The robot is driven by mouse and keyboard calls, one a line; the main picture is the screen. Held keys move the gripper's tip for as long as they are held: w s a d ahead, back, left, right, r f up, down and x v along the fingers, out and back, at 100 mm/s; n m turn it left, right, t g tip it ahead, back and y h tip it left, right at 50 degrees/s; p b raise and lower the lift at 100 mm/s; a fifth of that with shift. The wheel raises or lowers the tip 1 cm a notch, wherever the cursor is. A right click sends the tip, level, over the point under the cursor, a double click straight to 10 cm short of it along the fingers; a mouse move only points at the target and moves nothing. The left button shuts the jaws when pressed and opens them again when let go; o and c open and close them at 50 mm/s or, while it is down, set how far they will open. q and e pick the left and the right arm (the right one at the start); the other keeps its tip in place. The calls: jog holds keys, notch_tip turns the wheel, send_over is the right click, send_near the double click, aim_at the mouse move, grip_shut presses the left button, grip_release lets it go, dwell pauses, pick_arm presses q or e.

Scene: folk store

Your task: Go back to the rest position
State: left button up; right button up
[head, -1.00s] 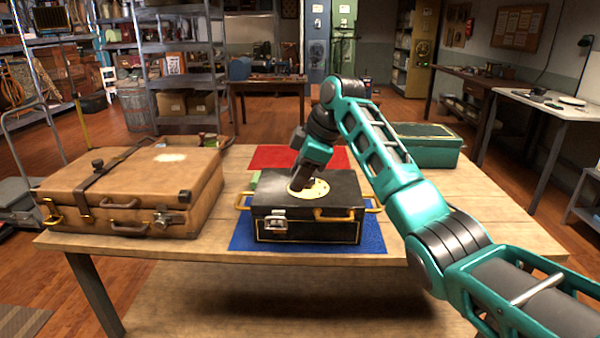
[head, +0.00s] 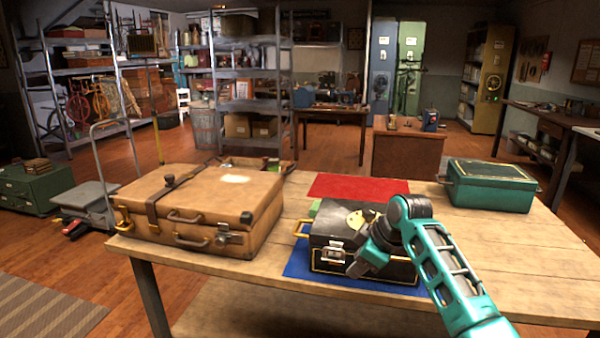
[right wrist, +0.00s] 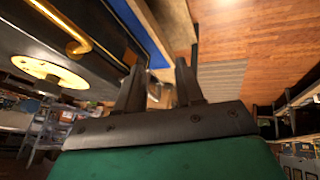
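My right gripper (head: 362,266) is in front of the right part of the black case (head: 328,240) and overlaps it in the head view; I cannot tell whether it touches. The disc (right wrist: 45,72) and a gold handle (right wrist: 62,28) also show at the left of the right wrist view. My left gripper is not in view.
A tan suitcase (head: 212,205) stands left on the wooden table (head: 545,270). A red mat (head: 358,187) lies behind the black case. A green box (head: 490,187) stands at the back right. The table's right front part is clear. A cart (head: 88,198) stands on the left floor.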

jog(key=s+d+f+m+t, duration=0.1)
jog(key=s+f+m+t, duration=0.35)
jog(key=s+f, duration=1.25)
jog(key=s+f+m, duration=0.1)
jog(key=s+m, duration=0.1)
jog(key=s, duration=0.5)
jog(key=s+d+f+m+t+h, duration=0.1)
jog(key=s+m, duration=0.2)
jog(key=s, duration=0.5)
jog(key=shift+s+d+f, duration=0.15)
jog(key=shift+s+f, duration=0.1)
